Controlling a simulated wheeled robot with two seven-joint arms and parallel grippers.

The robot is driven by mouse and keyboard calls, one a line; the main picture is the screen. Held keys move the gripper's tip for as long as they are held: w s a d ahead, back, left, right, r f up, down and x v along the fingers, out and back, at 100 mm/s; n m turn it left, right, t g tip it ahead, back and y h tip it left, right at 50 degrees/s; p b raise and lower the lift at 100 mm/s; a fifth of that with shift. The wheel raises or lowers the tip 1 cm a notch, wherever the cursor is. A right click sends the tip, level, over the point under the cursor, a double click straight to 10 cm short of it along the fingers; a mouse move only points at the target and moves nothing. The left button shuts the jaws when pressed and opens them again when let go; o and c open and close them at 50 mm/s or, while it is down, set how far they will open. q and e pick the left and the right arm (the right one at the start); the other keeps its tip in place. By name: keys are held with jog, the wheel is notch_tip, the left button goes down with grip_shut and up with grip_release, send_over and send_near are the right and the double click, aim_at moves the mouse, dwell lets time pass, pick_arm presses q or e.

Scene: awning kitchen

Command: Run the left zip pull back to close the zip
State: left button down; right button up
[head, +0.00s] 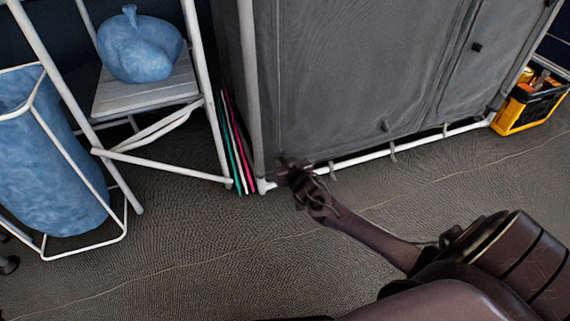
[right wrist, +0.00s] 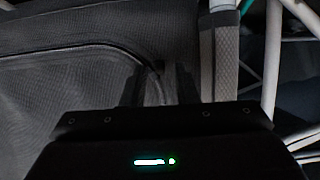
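The grey fabric cabinet (head: 340,70) stands on a white tube frame. Two small dark tabs show on its front, one low (head: 385,126) and one higher to the right (head: 477,47); I cannot tell which is the left zip pull. My right gripper (head: 287,168) is at the cabinet's lower left corner. In the right wrist view, the curved zip line (right wrist: 115,46) runs to the fingertips of my right gripper (right wrist: 160,72). The fingers stand apart with a narrow gap. A small dark shape lies between the tips, too dim to make out. My left gripper is not in view.
A white tube stand at the left holds a blue bag (head: 45,160). A step stool (head: 150,92) bears a blue lumpy object (head: 138,45). Thin coloured boards (head: 237,150) lean beside the cabinet's left post. A yellow and black crate (head: 520,108) stands at right.

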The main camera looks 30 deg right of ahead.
grip_shut()
notch_tip(320, 180, down, 5)
jog(key=shift+s+r+b, duration=0.1)
jog(key=shift+b, duration=1)
jog(key=shift+o, duration=0.4)
grip_release()
jog(key=shift+o, duration=0.5)
